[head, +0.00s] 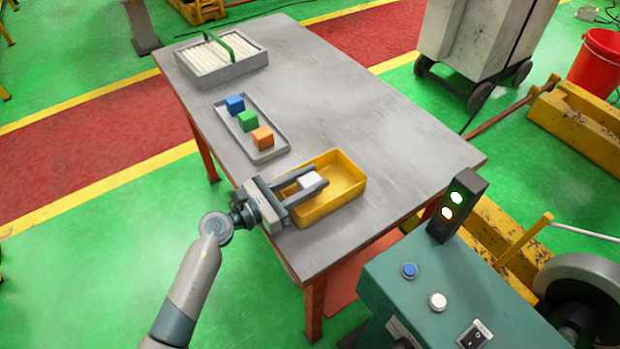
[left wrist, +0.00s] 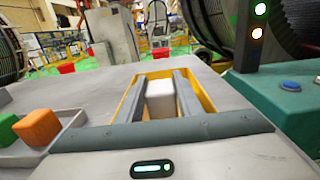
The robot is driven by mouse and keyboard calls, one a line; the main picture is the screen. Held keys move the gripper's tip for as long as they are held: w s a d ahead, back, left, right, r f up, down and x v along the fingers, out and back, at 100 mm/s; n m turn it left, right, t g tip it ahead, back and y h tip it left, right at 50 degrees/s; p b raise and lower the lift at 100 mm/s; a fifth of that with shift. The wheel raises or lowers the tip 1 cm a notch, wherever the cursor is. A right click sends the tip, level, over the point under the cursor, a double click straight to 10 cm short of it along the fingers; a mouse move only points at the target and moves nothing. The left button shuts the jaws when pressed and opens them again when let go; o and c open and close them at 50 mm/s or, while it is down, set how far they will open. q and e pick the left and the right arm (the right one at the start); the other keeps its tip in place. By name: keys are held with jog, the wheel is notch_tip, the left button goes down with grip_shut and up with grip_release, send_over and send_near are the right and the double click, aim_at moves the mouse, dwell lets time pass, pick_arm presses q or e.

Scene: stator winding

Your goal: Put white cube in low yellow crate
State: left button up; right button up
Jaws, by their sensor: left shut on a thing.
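The white cube (head: 308,181) is between the two fingers of my left gripper (head: 306,186), which is shut on it. The white cube also shows between the fingers in the left wrist view (left wrist: 160,99). The low yellow crate (head: 350,174) stands on the table's near part, and the gripper with the cube is over its left half. In the left wrist view the yellow crate (left wrist: 205,92) shows around the fingers. I cannot tell whether the cube touches the crate's floor. My right gripper is not in view.
A grey tray (head: 228,118) left of the crate holds a blue cube (head: 235,104), a green cube (head: 247,121) and an orange cube (head: 262,138). A grey box (head: 235,72) with a green handle stands at the far end. A teal control box (head: 440,290) is at right front. The table's right side is clear.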

pick_arm(q)
jog(key=shift+f, duration=0.25)
jog(key=o, duration=1.1)
jog(key=shift+c, duration=0.2)
jog(key=shift+r, duration=0.1)
